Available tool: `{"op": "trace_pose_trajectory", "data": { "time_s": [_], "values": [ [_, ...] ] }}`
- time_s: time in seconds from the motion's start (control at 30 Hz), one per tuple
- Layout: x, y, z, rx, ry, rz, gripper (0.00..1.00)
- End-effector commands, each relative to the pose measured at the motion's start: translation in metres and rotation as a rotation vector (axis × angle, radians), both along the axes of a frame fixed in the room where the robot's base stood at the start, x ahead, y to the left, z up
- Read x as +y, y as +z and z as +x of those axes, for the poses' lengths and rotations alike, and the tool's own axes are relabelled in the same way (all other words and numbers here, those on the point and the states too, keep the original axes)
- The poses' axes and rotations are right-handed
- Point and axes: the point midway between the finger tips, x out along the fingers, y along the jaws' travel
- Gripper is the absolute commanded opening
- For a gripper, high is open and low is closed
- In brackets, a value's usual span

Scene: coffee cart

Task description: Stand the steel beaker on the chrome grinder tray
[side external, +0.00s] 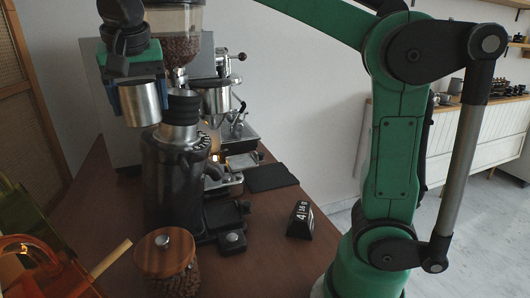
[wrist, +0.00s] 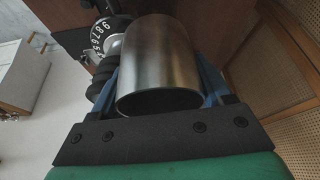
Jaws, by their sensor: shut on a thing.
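My gripper (side external: 138,82) is shut on the steel beaker (side external: 140,104), a plain brushed-metal cup. The beaker is held in the air at the upper left, level with the top of the black grinder (side external: 168,172) and just left of it in the side external view. In the wrist view the beaker (wrist: 158,62) fills the middle between the blue fingers.
A steel espresso machine (side external: 216,98) stands behind. The counter's right front is mostly clear.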

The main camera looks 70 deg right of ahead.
Motion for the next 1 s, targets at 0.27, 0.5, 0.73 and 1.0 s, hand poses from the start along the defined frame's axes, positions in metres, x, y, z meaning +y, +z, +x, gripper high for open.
{"op": "trace_pose_trajectory", "data": {
  "time_s": [0.27,0.5,0.73,1.0],
  "values": [
    [-0.026,-0.015,-0.036,0.01,0.106,0.01,0.08],
    [-0.044,-0.049,-0.072,0.0,0.299,0.009,0.08],
    [-0.084,-0.097,-0.085,-0.006,0.366,0.002,0.08],
    [-0.164,-0.143,-0.097,0.009,0.328,0.013,0.08]
  ]
}}
